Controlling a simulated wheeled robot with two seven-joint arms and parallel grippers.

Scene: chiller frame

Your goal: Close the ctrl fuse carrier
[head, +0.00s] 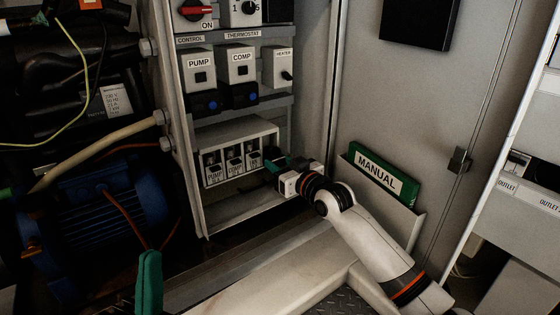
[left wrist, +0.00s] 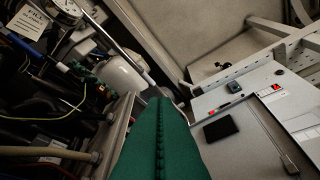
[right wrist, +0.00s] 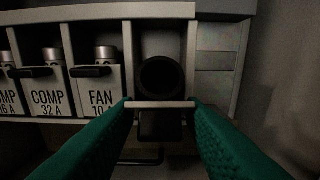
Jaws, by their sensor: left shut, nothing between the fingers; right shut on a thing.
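The fuse block (head: 236,138) is a grey row of slots in the cabinet. In the right wrist view, the ctrl fuse carrier (right wrist: 160,104) is in the slot right of FAN. It appears tilted out, with a dark round end above its pale edge; its label is not visible. My right gripper (right wrist: 160,106) is shut on it, one green finger at each side. In the head view, my right gripper (head: 278,167) hides most of this carrier. My left gripper (head: 149,262) is low in the picture, away from the block; its green fingers (left wrist: 160,110) are shut and empty.
The FAN carrier (right wrist: 101,90) and COMP carrier (right wrist: 47,92) sit upright left of the held one. Switch boxes, such as PUMP (head: 199,70), are above. A green manual (head: 382,175) sits in a door pocket to the right. A blue motor (head: 105,215) is left.

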